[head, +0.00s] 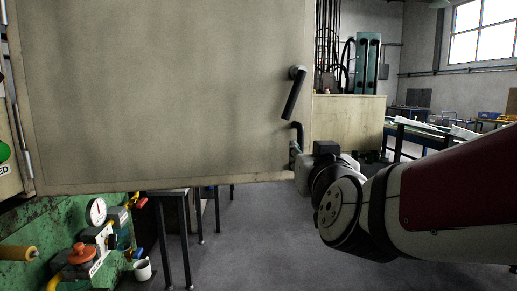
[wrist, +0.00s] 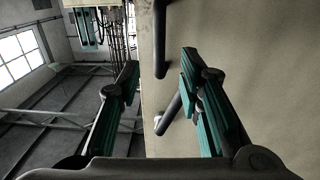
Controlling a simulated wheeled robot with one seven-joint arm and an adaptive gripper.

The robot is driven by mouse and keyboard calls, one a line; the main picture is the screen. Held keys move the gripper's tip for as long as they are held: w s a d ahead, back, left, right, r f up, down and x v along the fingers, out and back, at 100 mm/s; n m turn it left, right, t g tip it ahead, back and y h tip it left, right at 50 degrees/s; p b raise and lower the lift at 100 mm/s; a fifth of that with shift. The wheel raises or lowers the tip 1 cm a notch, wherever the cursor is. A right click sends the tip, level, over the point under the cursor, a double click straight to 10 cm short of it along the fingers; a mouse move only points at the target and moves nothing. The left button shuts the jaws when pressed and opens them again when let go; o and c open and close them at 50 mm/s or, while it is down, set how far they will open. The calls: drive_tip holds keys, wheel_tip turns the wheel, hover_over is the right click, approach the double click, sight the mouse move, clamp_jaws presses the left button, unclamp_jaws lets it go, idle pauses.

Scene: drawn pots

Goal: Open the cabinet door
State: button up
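The beige cabinet door (head: 160,95) fills the left and middle of the head view, with hinges at its left side. A dark lever handle (head: 293,92) slants down near its right edge. My gripper (head: 297,150) is at the door's lower right edge, below the lever; its fingers are mostly hidden there. In the wrist view my gripper (wrist: 160,72) is open, two teal-padded fingers apart. The door's edge runs between them, the right finger over the door face (wrist: 255,70). A dark bar (wrist: 159,40) and the slanted lever (wrist: 170,115) show between the fingers. I cannot tell whether the door is ajar.
A green machine with a gauge (head: 97,211) and a white cup (head: 142,269) stand low at the left. Dark table legs (head: 185,240) show under the door. A pale cabinet (head: 348,128) stands behind. Grey floor (head: 260,240) is clear in the middle.

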drive_tip(key=s, duration=0.3)
drive_tip(key=shift+s+a, duration=0.15)
drive_tip(key=shift+s, duration=0.05)
drive_tip(key=shift+f, duration=0.1)
drive_tip(key=s+d+f+g+p, duration=0.1)
drive_tip(key=s+f+g, duration=0.3)
drive_tip(key=s, duration=0.4)
drive_tip(key=s+d+f+g+p, duration=0.1)
drive_tip(key=s+d+f+g, duration=0.2)
drive_tip(key=s, duration=0.5)
drive_tip(key=s+d+f+g+y+p, duration=0.1)
drive_tip(key=s+f+g+p, duration=0.1)
drive_tip(key=s+f+g, duration=0.4)
drive_tip(key=s, duration=0.2)
drive_tip(key=shift+s+d+n+g, duration=0.3)
drive_tip(key=shift+s+d+g, duration=0.05)
drive_tip(key=shift+d+g, duration=0.05)
